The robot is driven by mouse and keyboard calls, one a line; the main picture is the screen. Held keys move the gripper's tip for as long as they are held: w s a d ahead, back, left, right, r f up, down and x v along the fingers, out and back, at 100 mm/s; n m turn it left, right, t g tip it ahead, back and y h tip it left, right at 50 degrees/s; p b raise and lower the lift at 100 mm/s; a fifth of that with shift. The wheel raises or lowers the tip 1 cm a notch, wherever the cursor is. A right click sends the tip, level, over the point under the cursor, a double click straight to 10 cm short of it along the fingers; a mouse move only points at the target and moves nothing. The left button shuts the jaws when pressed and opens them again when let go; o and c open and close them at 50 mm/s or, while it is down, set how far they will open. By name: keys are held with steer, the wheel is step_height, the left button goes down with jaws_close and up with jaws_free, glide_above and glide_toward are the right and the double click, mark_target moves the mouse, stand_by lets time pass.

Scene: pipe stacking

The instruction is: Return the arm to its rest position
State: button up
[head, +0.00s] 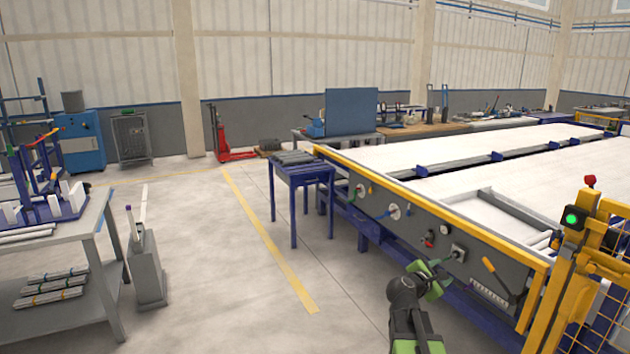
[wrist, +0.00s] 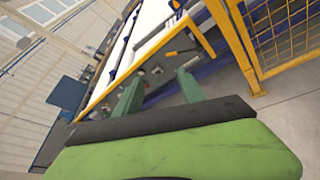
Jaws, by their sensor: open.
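My gripper (head: 437,274) is at the lower right of the head view, at the end of my dark and green arm, in front of the grey side panel of the large blue and yellow table. In the wrist view my gripper (wrist: 157,88) shows two green fingers spread apart with nothing between them. The wrist view is tilted. Beyond the fingers it shows the table's yellow edge (wrist: 103,88) and panel. I cannot tell how far the fingertips are from the panel.
A yellow mesh fence (head: 598,262) with a green-lit box stands at the right. A small blue stand (head: 293,177) with grey pipes on top is at centre. A grey workbench (head: 75,245) with pipes on its lower shelf is at left.

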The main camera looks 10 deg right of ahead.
steer(key=s+a+f+m+g+y+p, duration=0.1)
steer(key=s+a+f+m+y, duration=0.15)
steer(key=a, duration=0.45)
steer(key=s+a+f+m+g+y, duration=0.1)
steer(key=a+f+m+y, duration=0.2)
steer(key=a, duration=0.4)
steer(key=s+a+f+m+g+y+p, duration=0.1)
steer(key=s+a+f+m+g, duration=0.15)
steer(key=a+f, duration=0.35)
steer(key=s+a+f+m+g+y, duration=0.3)
steer(key=s+a+m+y, duration=0.3)
steer(key=s+a+m, duration=0.4)
steer(key=a+g, duration=0.1)
steer(key=a, duration=0.2)
steer(key=shift+f, duration=0.25)
steer(key=shift+d, duration=0.1)
